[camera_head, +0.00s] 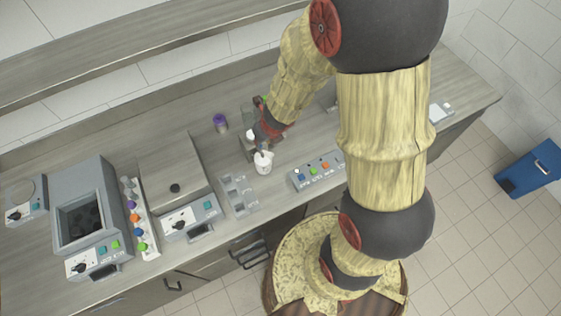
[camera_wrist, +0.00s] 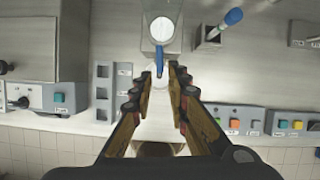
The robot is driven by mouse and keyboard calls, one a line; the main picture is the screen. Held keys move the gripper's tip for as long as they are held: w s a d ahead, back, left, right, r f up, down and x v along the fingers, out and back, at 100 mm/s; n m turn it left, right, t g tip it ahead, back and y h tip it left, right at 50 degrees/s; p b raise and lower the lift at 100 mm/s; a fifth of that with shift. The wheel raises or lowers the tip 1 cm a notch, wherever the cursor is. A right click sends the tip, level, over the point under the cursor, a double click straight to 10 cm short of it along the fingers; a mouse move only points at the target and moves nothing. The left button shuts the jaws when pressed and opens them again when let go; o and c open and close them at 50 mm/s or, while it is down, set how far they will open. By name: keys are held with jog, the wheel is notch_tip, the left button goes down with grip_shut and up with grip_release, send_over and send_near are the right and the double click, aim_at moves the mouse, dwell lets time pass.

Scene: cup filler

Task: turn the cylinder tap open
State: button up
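In the wrist view, a clear cylinder (camera_wrist: 162,28) with a round white top stands straight ahead of my gripper. A narrow blue tap lever (camera_wrist: 159,62) points from it toward me, just ahead of and between the fingertips. My gripper (camera_wrist: 158,80) is open, with a dark-tipped finger on each side and nothing clasped. A pale surface shows between the fingers, partly hidden by them. My arm hides most of the cylinder there.
A slotted grey rack (camera_wrist: 102,90) stands left of the gripper, and a button panel (camera_wrist: 238,118) stands to the right. A blue-tipped stick (camera_wrist: 232,17) leans from a square holder. A purple-lidded jar (camera_head: 220,123) stands at the back. Grey machines (camera_head: 88,215) fill the counter's left.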

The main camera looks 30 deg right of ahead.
jog(key=s+d, duration=0.1)
jog(key=s, duration=0.9)
jog(key=shift+s, duration=0.2)
dwell(0.6)
jog(key=s+a+r+n+g+y+b, duration=0.1)
jog(key=s+a+r+n+y, duration=0.2)
jog(key=n, duration=0.7)
jog(key=a+r+n+g+y+b, duration=0.1)
jog(key=a+r+n+b, duration=0.1)
jog(key=a+n, duration=0.65)
jog(key=s+d+r+n+t+h+b, duration=0.3)
jog(key=d+r+n+b, duration=0.4)
jog(key=n+b, duration=0.6)
jog(key=s+d+n+h, duration=0.1)
jog(key=d+n, duration=0.1)
jog(key=n, duration=0.1)
jog(key=shift+s+d+r, duration=0.3)
jog(key=shift+s+d, duration=0.05)
